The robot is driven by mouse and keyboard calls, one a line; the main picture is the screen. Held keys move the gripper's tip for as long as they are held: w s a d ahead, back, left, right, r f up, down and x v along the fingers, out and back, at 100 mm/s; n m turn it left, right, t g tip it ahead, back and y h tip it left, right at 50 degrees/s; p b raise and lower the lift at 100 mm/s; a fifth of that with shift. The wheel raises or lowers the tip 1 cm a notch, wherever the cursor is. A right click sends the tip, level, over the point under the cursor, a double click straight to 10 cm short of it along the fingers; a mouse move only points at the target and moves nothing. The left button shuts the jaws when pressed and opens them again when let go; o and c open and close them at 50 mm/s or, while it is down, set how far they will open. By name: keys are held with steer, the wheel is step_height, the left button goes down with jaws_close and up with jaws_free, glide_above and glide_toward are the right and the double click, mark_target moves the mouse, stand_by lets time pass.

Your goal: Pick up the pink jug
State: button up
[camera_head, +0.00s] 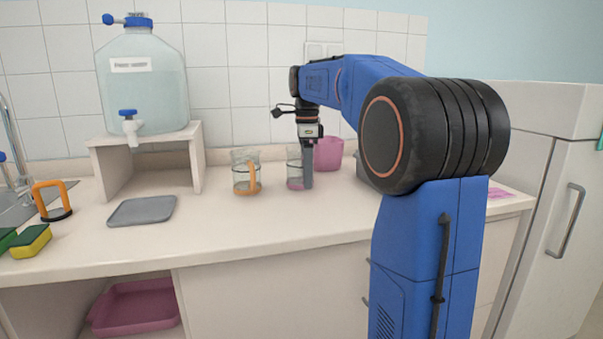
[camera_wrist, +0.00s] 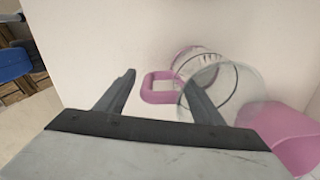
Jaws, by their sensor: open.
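The pink jug (camera_head: 294,180) is a clear jug with pink parts, standing on the counter. In the head view my gripper (camera_head: 307,183) is in front of its right side and hides part of it, including the handle. In the wrist view the clear jug body (camera_wrist: 232,88) is at the right, and its pink handle (camera_wrist: 147,92) points left, between the two fingers. My gripper (camera_wrist: 160,80) is open, with a finger on either side of the handle. I cannot tell whether the right finger touches the jug.
A jug with an orange handle (camera_head: 252,178) stands to the left. A pink container (camera_head: 329,154) stands close behind, also at the wrist view's right edge (camera_wrist: 290,140). A grey board (camera_head: 142,210) and a water tank (camera_head: 143,85) on a stand (camera_head: 198,160) are farther left. The front counter is clear.

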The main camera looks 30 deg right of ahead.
steer(key=shift+f, duration=0.2)
steer(key=c, duration=1.3)
steer(key=shift+r, duration=0.15)
